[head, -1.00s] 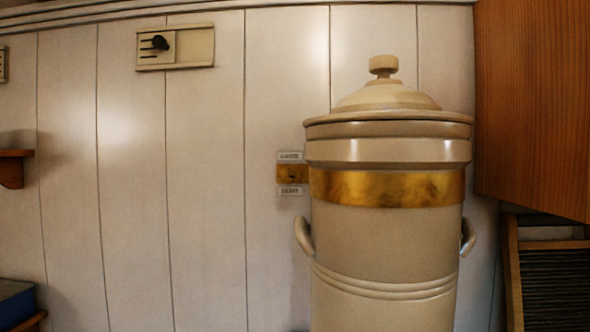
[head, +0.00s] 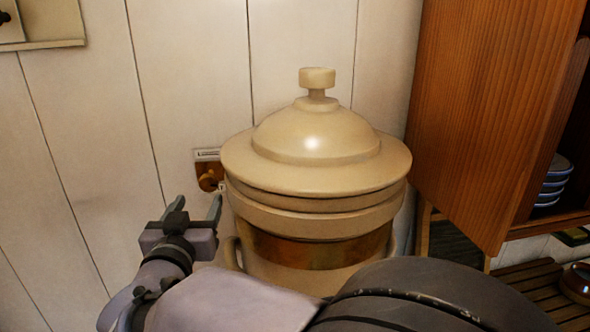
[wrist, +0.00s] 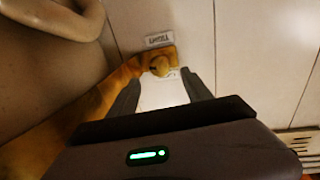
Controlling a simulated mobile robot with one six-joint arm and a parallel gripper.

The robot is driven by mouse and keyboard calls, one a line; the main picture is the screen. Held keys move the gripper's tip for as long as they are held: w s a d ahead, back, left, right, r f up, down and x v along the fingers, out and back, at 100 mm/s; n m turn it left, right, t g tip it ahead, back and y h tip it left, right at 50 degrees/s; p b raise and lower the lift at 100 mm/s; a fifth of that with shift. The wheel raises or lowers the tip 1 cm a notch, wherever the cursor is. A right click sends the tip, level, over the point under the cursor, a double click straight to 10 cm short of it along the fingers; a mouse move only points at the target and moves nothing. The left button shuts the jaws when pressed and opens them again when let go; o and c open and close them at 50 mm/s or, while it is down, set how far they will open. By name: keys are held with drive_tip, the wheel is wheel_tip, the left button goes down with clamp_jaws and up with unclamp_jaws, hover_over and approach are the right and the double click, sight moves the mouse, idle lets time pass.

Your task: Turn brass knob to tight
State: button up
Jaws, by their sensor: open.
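The brass knob (head: 208,180) sits on a small brass plate on the white panelled wall, just left of the cream crock. In the wrist view, the knob (wrist: 160,66) lies ahead of my fingers, near a label (wrist: 160,39) that seems to read TIGHT. My gripper (head: 197,206) is open and empty in front of the wall, just below the knob. In the wrist view the fingers of my gripper (wrist: 160,76) appear on either side of the knob's near edge; I cannot tell whether they touch it.
The lidded cream crock (head: 315,170) with a brass band (head: 310,248) stands close right of my gripper. Its handle (wrist: 62,22) shows in the wrist view. A wooden cabinet (head: 490,110) hangs at the right.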

sight(208, 185)
drive_tip(key=w, duration=0.3)
drive_tip(key=w+p, duration=0.1)
drive_tip(key=w, duration=0.4)
drive_tip(key=shift+w+a, duration=0.4)
drive_tip(key=shift+c, duration=0.5)
clamp_jaws()
